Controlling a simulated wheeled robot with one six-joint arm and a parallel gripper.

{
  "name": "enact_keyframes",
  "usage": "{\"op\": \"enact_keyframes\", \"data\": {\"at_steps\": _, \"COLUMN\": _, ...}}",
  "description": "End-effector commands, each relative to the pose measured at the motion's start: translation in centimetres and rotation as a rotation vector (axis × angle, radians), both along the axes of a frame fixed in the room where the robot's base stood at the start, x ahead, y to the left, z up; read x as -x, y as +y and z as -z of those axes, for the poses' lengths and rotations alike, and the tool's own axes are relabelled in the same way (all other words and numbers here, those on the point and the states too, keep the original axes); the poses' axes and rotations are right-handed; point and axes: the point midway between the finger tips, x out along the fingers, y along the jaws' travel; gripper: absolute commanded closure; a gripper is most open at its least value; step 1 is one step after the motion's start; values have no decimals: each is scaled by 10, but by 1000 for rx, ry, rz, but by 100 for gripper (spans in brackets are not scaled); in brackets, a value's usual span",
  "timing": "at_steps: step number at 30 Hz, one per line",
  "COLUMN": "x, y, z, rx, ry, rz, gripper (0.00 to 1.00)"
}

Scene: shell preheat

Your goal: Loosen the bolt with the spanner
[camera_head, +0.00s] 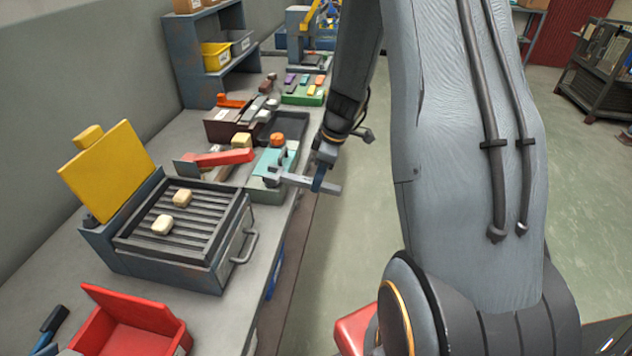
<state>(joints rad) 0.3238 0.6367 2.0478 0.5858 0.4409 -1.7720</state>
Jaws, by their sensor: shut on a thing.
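My gripper (320,176) is shut on the grey spanner (295,180) near the front edge of the bench. The spanner lies roughly level, with its forked end to the left and its other end out past the edge. The forked end is at the front of a teal block-like fixture (262,184) with an orange knob-like part (278,140) on top. I cannot make out the bolt, nor whether the fork is around it or only beside the fixture.
A grill-like unit (225,272) with its yellow lid (108,172) raised stands nearer on the bench (215,335), two cream blocks on its slats. A red-handled thing (225,157) lies behind it. A red bin (150,320) is at front left. Floor right of the bench is clear.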

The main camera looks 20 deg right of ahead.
Motion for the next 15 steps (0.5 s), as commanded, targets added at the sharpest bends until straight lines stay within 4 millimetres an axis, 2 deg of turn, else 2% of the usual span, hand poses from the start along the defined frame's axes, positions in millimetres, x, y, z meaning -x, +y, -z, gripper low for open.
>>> {"op": "enact_keyframes", "data": {"at_steps": 15, "x": -35, "y": -19, "z": 2, "rx": 1, "ry": -3, "rz": -266, "gripper": 100}}
